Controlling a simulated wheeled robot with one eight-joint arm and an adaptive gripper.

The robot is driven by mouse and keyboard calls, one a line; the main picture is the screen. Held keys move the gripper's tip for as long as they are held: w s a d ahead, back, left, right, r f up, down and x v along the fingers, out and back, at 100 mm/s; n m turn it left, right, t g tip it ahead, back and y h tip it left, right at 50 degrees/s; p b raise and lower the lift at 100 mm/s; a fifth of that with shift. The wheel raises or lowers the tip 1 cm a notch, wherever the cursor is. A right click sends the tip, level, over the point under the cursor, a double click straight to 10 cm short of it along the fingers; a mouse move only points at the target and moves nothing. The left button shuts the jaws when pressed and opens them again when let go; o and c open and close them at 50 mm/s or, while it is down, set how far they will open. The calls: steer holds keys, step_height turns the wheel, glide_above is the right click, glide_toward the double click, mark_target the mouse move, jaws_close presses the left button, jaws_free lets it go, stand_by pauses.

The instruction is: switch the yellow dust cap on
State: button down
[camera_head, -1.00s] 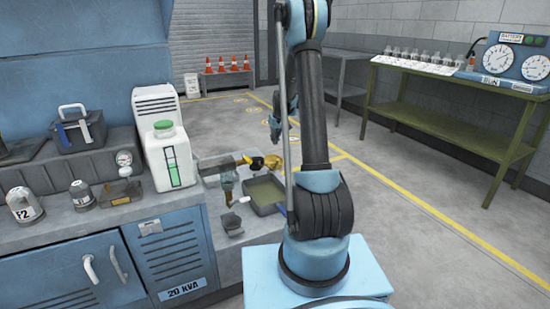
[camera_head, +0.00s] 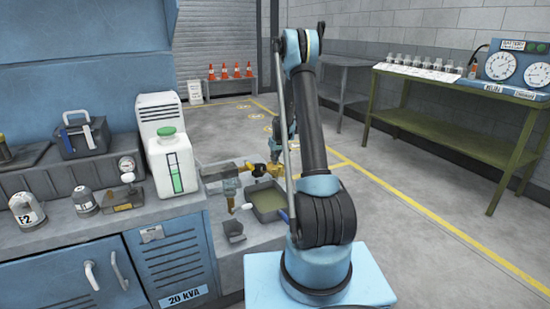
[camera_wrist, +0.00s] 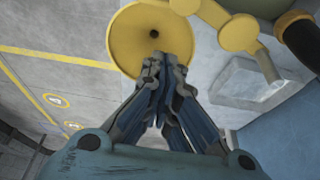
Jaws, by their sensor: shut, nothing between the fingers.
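The yellow dust cap (camera_wrist: 130,40) shows in the wrist view as a round disc with a small dark hole near its middle. A yellow link (camera_wrist: 238,33) runs right from it towards a yellow-ringed black end (camera_wrist: 300,38). The disc appears beside that end, not over it. My gripper (camera_wrist: 165,60) is shut and empty, its fingertips overlapping the disc's lower right edge in the picture; I cannot tell whether they touch it. In the head view my gripper (camera_head: 272,160) is at the yellow cap (camera_head: 276,172), partly hidden behind my arm.
A grey tray (camera_head: 268,214) stands below the cap on the low ledge. A tool-like reel fitting (camera_head: 230,172) is left of it, with a small dark cup (camera_head: 233,232) in front. A white jug (camera_head: 172,162) stands on the blue cabinet.

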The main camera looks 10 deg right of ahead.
steer(key=shift+s+d+r, duration=0.1)
steer(key=shift+s+d, duration=0.1)
steer(key=shift+s, duration=0.45)
steer(key=shift+s+d+f, duration=0.1)
steer(key=shift+s+d, duration=0.1)
steer(key=shift+s, duration=0.45)
steer(key=shift+s+d+r, duration=0.1)
steer(key=shift+s+d, duration=0.1)
steer(key=shift+s, duration=0.45)
